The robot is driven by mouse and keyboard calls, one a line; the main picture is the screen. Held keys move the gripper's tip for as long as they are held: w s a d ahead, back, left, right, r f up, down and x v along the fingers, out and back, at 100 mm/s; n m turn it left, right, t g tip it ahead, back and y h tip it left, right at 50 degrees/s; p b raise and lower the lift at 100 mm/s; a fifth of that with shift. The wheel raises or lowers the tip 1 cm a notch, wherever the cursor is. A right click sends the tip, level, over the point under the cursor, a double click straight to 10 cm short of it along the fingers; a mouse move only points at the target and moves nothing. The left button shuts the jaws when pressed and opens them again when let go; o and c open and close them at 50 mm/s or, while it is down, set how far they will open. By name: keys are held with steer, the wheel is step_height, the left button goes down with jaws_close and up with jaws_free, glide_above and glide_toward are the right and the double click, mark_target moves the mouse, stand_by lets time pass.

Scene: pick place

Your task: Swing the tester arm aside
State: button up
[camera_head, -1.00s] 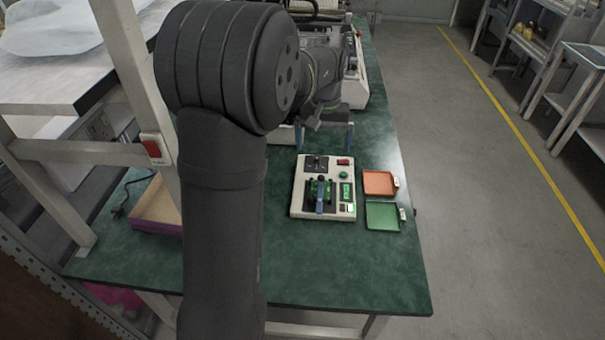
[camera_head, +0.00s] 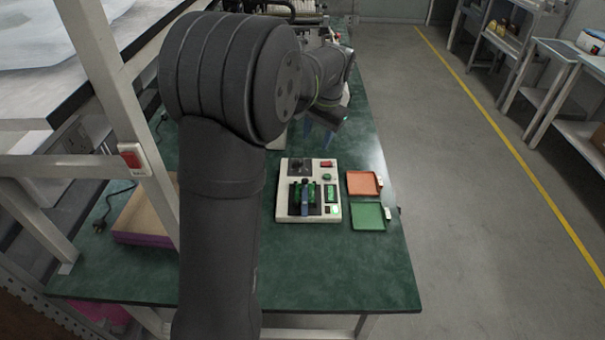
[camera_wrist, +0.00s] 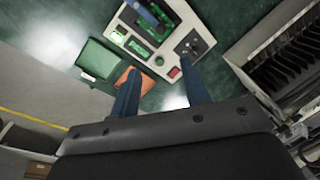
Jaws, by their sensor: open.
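The tester (camera_head: 283,206) is a cream box on the green bench, with a dark socket, a red switch, a green button and lit green panels. Its blue tester arm (camera_head: 304,198) lies over a green board in a black fixture. In the wrist view the tester (camera_wrist: 184,20) is at the top, and the blue arm (camera_wrist: 143,12) is partly cut off by the frame edge. My gripper (camera_wrist: 160,68) is open and empty, with its two blue fingers apart and clear of the tester arm. In the head view my gripper (camera_head: 321,136) is behind the tester, partly hidden by my wrist.
An orange tray (camera_head: 364,183) and a green tray (camera_head: 369,217) lie right of the tester. An open box (camera_head: 145,240) stands at the left, near a rack post (camera_head: 150,190). The bench front is clear. A finned device (camera_wrist: 280,60) is at right in the wrist view.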

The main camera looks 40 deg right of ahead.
mark_target(306, 179)
steer(key=w+f, duration=0.1)
steer(key=f, duration=0.4)
steer(key=w+f, duration=0.1)
steer(key=f, duration=0.5)
steer(key=w+f, duration=0.1)
steer(key=f, duration=0.5)
steer(key=shift+w+a, duration=0.15)
steer(key=shift+a, duration=0.05)
steer(key=shift+c, duration=0.4)
jaws_close()
